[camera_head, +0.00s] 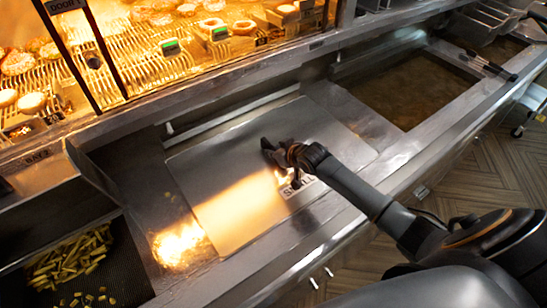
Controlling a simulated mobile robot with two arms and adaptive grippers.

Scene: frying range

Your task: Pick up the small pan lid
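The small pan lid (225,205) is a flat, shiny metal sheet lying on the steel counter in the middle of the view. A white label reading "SMALL" (301,190) is near its front edge, partly hidden by my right gripper. My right gripper (277,168) is over the lid beside the label, its two dark fingers spread apart with nothing visible between them. I cannot tell whether the fingertips touch the lid. My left gripper is not in view.
A fryer vat with brown oil (400,88) lies to the right of the lid. A dark bin with fries (70,258) is at the lower left. A lit rack with food (180,62) runs along the back.

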